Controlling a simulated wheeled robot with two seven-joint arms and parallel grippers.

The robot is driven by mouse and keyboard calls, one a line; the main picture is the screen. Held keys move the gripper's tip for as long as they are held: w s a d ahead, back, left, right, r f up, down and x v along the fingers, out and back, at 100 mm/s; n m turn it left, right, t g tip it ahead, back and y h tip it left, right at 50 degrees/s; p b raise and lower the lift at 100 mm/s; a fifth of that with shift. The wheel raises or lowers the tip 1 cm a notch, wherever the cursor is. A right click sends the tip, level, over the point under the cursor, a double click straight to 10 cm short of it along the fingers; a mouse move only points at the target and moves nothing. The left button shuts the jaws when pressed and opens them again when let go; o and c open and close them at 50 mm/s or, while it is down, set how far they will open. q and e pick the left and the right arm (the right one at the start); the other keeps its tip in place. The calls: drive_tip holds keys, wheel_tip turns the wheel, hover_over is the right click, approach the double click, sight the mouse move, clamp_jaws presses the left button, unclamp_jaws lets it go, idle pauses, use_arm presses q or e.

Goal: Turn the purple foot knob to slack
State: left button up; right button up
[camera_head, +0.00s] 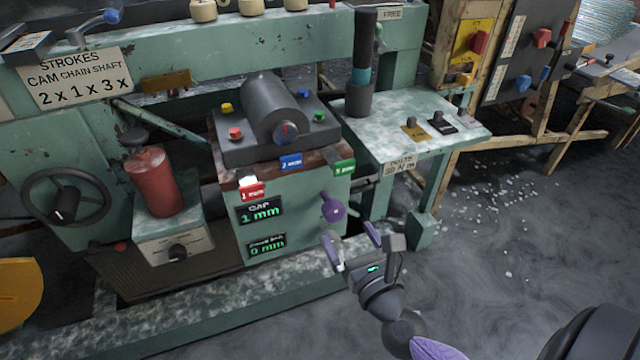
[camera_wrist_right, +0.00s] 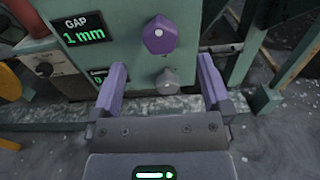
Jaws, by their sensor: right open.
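The purple foot knob (camera_head: 332,207) sits on the right part of the green machine's front face, beside the GAP display that reads 1 mm. In the right wrist view the purple knob (camera_wrist_right: 160,34) is faceted with a pale dot, above a smaller grey knob (camera_wrist_right: 168,82). My right gripper (camera_head: 352,245) is open and empty, just below and to the right of the purple knob. Its purple fingers (camera_wrist_right: 161,88) stand apart, with the grey knob showing between them and the purple knob beyond the tips. My left gripper is not in view.
The GAP display (camera_head: 261,211) and a lower display (camera_head: 265,245) reading 0 mm are left of the knob. A marbled side shelf (camera_head: 430,115) stands on green legs to the right. A low base ledge (camera_head: 210,305) runs along the floor. Open floor lies at right, with scattered bits.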

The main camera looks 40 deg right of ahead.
sight(336, 214)
drive_tip(key=x, duration=0.8)
drive_tip(key=shift+w+d, duration=0.15)
drive_tip(key=shift+w, duration=0.3)
drive_tip(key=shift+c, duration=0.6)
drive_tip(key=c, duration=1.2)
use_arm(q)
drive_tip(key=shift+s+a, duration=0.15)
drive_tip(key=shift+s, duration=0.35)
use_arm(e)
drive_tip(key=shift+o, duration=0.2)
